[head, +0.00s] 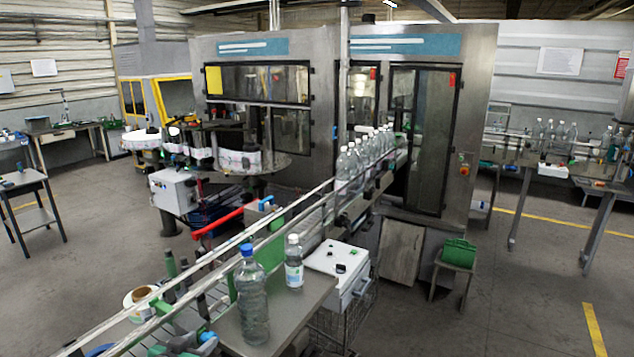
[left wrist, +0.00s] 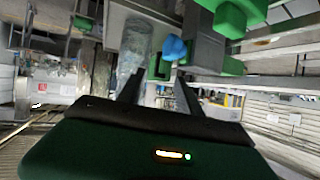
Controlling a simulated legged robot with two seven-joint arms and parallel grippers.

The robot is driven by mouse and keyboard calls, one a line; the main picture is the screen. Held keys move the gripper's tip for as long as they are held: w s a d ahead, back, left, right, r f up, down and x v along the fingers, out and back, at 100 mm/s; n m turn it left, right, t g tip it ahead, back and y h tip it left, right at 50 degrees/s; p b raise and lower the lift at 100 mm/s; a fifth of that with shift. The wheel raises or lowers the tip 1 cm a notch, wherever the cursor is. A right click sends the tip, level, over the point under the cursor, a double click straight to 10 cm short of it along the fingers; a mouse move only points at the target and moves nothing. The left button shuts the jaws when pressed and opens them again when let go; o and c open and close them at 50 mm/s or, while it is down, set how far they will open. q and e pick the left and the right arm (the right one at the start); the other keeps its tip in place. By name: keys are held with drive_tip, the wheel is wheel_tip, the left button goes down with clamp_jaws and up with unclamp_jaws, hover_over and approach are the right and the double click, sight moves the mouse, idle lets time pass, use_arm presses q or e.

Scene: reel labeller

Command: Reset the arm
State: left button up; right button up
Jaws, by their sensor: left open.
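My left gripper (left wrist: 159,80) shows in the left wrist view, with its two dark fingers apart and nothing between them. Its dark green body fills the bottom of that view. I cannot clearly make it out in the head view. A clear bottle (left wrist: 131,46) and a blue knob (left wrist: 175,48) by green parts show beyond the fingers, apart from them as far as I can tell. My right gripper is in neither view.
A blue-capped bottle (head: 252,300) and a smaller white-capped bottle (head: 293,262) stand beside the conveyor rails (head: 215,262). Several bottles (head: 365,150) line up near the labelling machine (head: 340,60). A white control box (head: 338,265) stands right. Open floor (head: 520,290) lies further right.

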use_arm(q)
drive_tip(key=s+d+f+g+b, duration=0.2)
drive_tip(key=s+f, duration=0.4)
drive_tip(key=s, duration=0.4)
drive_tip(key=s+d+f+n+g+y+b, duration=0.1)
drive_tip(key=s+d+f+g+b, duration=0.2)
drive_tip(key=s+f, duration=0.4)
drive_tip(key=s+d+f+n+g+b, duration=0.1)
drive_tip(key=s+d+f+g+b, duration=0.2)
drive_tip(key=s, duration=1.2)
wheel_tip(320, 180, down, 4)
drive_tip(key=g+b, duration=0.2)
drive_tip(key=b, duration=0.1)
drive_tip(key=shift+d+y, duration=0.2)
drive_tip(key=shift+y, duration=0.2)
drive_tip(key=shift+w, duration=0.15)
